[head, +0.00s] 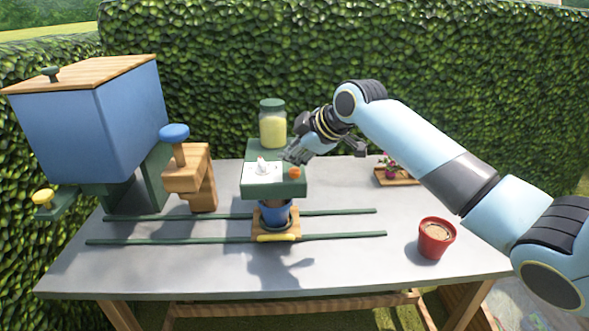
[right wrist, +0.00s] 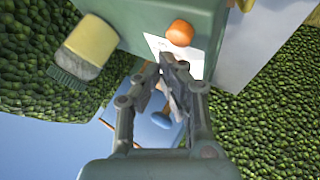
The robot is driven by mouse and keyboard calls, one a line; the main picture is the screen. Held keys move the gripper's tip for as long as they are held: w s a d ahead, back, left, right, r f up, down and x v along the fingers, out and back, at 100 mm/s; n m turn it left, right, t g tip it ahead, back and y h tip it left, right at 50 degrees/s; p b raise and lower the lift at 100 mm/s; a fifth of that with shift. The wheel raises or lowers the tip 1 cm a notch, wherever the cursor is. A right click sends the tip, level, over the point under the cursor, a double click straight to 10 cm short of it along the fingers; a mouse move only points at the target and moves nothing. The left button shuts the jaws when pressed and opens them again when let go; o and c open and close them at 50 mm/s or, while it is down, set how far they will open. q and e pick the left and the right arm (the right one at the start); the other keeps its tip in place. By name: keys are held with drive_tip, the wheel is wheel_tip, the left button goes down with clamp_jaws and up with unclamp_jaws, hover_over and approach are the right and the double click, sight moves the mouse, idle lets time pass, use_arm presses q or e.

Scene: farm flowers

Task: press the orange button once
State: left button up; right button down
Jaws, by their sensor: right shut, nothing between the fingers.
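The orange button (head: 294,172) sits on the right part of a green stand (head: 260,188) in the middle of the table. It also shows in the right wrist view (right wrist: 180,32), just beyond my fingertips. My right gripper (head: 290,157) is shut and empty, above and behind the button in the head view. In the right wrist view its fingertips (right wrist: 172,62) point toward the button, with a visible gap between them. A white card (head: 262,172) with a small white figure lies left of the button. My left gripper is not in view.
A blue pot (head: 274,212) stands on a wooden carriage under the stand, between green rails (head: 330,236). A yellow jar (head: 272,124) stands behind. A wooden post with a blue knob (head: 174,132) and a large blue bin (head: 95,115) stand left. A red pot (head: 436,238) is right.

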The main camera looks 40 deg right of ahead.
sight(292, 170)
drive_tip(key=shift+f, duration=0.1)
drive_tip(key=shift+f, duration=0.35)
drive_tip(key=shift+f+b, duration=0.35)
drive_tip(key=shift+f, duration=0.3)
idle(0.8)
drive_tip(key=shift+r, duration=0.1)
drive_tip(key=shift+r+p, duration=1)
drive_tip(key=shift+p, duration=0.05)
wheel_tip(292, 170, up, 5)
drive_tip(key=p, duration=0.5)
drive_tip(key=shift+r, duration=0.1)
